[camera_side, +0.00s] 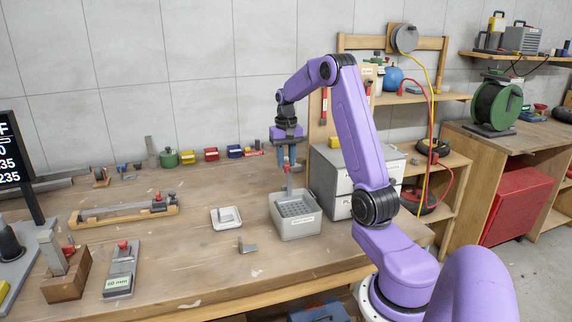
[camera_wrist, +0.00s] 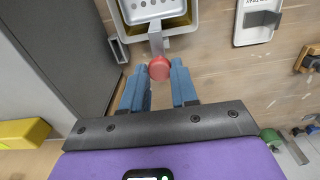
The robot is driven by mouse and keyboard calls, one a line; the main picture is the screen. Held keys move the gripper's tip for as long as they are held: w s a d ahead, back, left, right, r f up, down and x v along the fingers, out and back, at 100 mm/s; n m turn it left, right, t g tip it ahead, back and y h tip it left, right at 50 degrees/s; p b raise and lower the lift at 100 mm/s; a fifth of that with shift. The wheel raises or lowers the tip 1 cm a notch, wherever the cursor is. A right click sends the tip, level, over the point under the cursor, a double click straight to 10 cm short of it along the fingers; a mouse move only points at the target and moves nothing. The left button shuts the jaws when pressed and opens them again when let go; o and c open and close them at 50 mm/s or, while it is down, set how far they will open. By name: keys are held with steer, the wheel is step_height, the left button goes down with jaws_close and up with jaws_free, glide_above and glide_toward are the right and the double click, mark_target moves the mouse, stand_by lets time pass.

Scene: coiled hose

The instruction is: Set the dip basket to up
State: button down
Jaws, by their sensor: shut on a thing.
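The dip basket (camera_side: 294,209) is a grey perforated tray in the light grey tank (camera_side: 300,229) on the workbench. An upright stem (camera_side: 290,182) rises from it to a red knob. In the wrist view the basket (camera_wrist: 148,8) shows at the top edge, with the stem (camera_wrist: 156,42) leading to the red knob (camera_wrist: 160,68). My gripper (camera_side: 287,165) is above the tank, pointing down. Its blue fingers (camera_wrist: 158,88) are shut on the red knob. The basket sits inside the tank's walls; its exact depth is hard to tell.
A wooden-based fixture (camera_side: 125,212) is further left. Bare bench lies in front of the tank.

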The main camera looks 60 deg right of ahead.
steer(key=shift+r, duration=0.55)
steer(key=c, duration=0.9)
jaws_free()
steer(key=shift+o, duration=0.2)
steer(key=shift+r, duration=0.1)
step_height(320, 180, up, 17)
steer(key=shift+r, duration=0.1)
